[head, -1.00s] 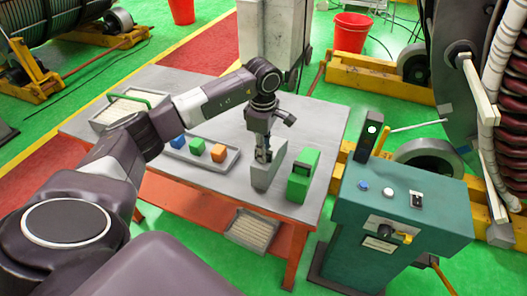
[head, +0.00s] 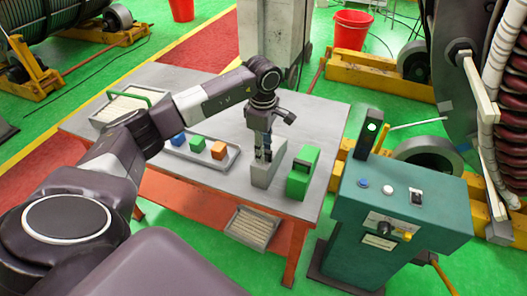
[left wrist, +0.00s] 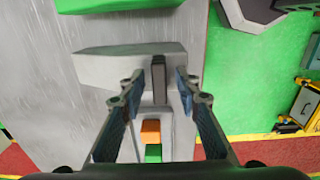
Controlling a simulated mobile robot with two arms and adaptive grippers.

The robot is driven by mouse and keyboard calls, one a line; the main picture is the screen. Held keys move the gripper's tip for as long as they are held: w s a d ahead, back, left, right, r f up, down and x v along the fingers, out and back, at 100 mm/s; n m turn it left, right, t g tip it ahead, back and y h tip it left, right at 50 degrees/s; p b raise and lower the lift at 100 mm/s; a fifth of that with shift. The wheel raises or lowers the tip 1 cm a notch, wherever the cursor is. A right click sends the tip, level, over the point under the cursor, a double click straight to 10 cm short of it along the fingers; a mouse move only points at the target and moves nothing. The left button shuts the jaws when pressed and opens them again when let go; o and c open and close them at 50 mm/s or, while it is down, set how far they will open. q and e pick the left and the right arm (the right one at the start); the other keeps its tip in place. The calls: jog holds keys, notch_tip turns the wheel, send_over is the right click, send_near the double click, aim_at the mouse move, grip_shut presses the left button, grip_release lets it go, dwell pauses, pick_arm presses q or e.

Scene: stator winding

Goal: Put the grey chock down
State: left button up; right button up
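The grey chock (head: 264,177) stands upright on the grey table (head: 318,122), at its front right, beside the green chock (head: 302,176). My left gripper (head: 264,156) is right above the grey chock, pointing down. In the left wrist view, the fingers of my left gripper (left wrist: 166,82) are open on either side of the grey chock's handle (left wrist: 158,68), with a gap showing. The grey chock's body (left wrist: 108,66) lies across the view below them. My right gripper is not in view.
A tray (head: 177,153) with blue, green and orange blocks lies left of the grey chock. A white slatted tray with a green handle (head: 128,103) is at the table's far left. A teal control box (head: 395,212) stands to the right.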

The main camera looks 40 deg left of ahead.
pick_arm(q)
notch_tip(320, 180, up, 12)
jog(key=b, duration=0.2)
jog(key=shift+f+b, duration=0.25)
jog(key=shift+b, duration=0.15)
jog(key=shift+s+f, duration=0.1)
